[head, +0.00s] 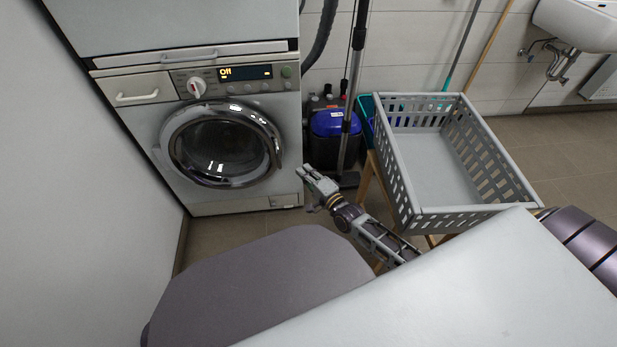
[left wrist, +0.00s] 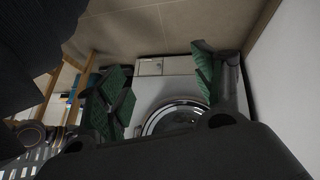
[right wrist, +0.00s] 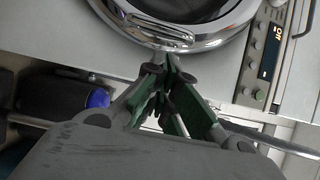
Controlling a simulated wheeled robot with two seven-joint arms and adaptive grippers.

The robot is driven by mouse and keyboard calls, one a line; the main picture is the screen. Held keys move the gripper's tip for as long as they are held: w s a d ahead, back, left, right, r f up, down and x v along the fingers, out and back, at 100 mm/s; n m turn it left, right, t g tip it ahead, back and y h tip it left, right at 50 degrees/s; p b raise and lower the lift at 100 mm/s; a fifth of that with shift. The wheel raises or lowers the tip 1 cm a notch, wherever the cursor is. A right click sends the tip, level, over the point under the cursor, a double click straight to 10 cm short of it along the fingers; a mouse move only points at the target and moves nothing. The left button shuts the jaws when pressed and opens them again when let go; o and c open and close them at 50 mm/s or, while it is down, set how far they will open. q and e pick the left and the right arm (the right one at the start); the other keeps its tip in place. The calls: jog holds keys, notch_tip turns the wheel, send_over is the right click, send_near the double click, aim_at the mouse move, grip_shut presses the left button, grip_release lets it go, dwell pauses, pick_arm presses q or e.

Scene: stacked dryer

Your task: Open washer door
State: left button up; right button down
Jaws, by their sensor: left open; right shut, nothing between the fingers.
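The washer (head: 250,198) stands at the left in the head view, with a dryer above it. Its round door (head: 220,145) has a chrome ring and dark glass and looks closed. The display reads "Off". My right gripper (head: 306,172) is shut and empty, right of the washer's front and apart from the door in the head view. In the right wrist view the shut fingertips (right wrist: 165,72) point toward the chrome door ring (right wrist: 190,42). My left gripper (left wrist: 155,75) is open and empty; the washer door (left wrist: 172,118) shows between its fingers. The left gripper is not visible in the head view.
A grey laundry basket (head: 430,160) stands on a wooden stand at the right. A blue-topped vacuum (head: 335,124) and its tube stand beside the washer. A white wall (head: 70,170) is close on the left. Some floor is free before the washer.

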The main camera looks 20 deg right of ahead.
aim_at(280, 160)
pick_arm(q)
jog(key=shift+t+h, duration=0.3)
jog(key=shift+t, duration=0.1)
jog(key=f+b, duration=0.2)
jog(key=f, duration=0.1)
jog(key=d+f+b, duration=0.1)
jog(key=f, duration=0.1)
jog(key=shift+w, duration=0.2)
pick_arm(e)
jog(key=w+a, duration=0.4)
jog(key=a, duration=0.1)
jog(key=shift+w, duration=0.15)
pick_arm(q)
jog(key=shift+s+f, duration=0.25)
jog(key=shift+s, duration=0.2)
jog(key=shift+w+r, duration=0.1)
jog(key=shift+w, duration=0.1)
jog(key=shift+w+a+r, duration=0.15)
jog(key=shift+w+r, duration=0.15)
jog(key=shift+w, duration=0.05)
jog(key=shift+s+a, duration=0.1)
jog(key=shift+s, duration=0.05)
pick_arm(e)
jog(key=shift+s+a, duration=0.15)
jog(key=shift+s, duration=0.15)
